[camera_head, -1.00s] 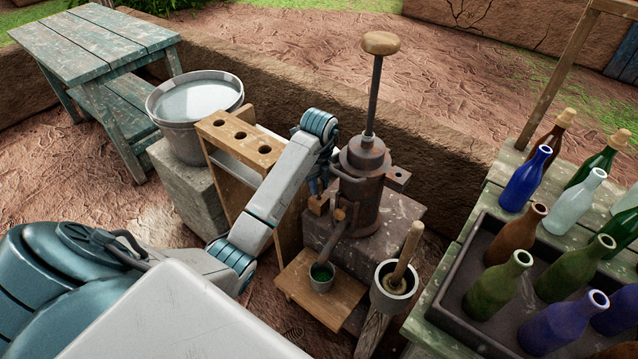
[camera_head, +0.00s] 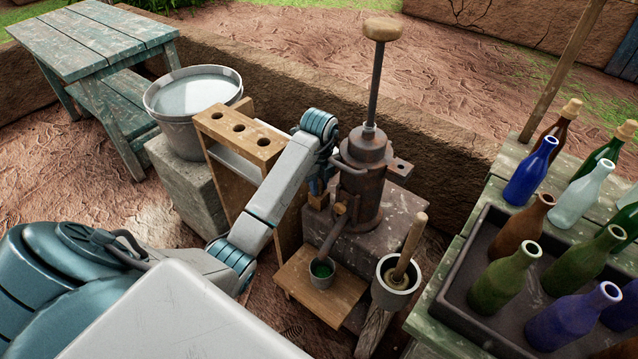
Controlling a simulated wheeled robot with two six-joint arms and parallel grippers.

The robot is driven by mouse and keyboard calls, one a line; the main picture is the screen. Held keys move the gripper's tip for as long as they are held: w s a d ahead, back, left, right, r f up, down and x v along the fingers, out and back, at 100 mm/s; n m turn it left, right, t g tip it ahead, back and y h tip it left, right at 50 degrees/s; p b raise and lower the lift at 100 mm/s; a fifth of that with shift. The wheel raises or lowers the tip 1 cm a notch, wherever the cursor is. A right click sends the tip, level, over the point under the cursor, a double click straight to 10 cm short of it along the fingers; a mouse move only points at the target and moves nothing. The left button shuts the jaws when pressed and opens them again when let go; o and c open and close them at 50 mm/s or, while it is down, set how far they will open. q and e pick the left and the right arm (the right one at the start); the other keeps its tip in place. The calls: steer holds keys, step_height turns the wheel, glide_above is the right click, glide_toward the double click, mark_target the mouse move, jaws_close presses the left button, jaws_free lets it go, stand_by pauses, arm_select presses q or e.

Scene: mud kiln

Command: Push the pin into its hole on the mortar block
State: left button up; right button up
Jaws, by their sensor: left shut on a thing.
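The rusty iron mortar (camera_head: 362,182) stands upright on a dark stone block (camera_head: 395,212), with a long wooden-knobbed rod rising from its top. My left gripper (camera_head: 317,188) is at the mortar's left side, shut on a small wooden piece (camera_head: 318,201) that looks like the pin. Most of this piece and any hole there are hidden by the fingers and the arm. I cannot tell how far the pin is in. A wooden-knobbed spout (camera_head: 339,209) slopes down from the mortar's front towards a small cup (camera_head: 321,272) with green inside. My right gripper is not in view.
A wooden rack with holes (camera_head: 240,132) stands close left of my arm, beside a bucket of water (camera_head: 193,100). A pestle stands in a small bowl (camera_head: 397,281) at the front right. Bottles fill a crate (camera_head: 462,255) on the right table.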

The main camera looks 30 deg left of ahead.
arm_select(q)
steer(key=o, duration=0.9)
steer(key=shift+o, duration=0.2)
step_height(320, 180, up, 11)
steer(key=p, duration=1)
steer(key=shift+f, duration=0.1)
steer(key=shift+f, duration=0.1)
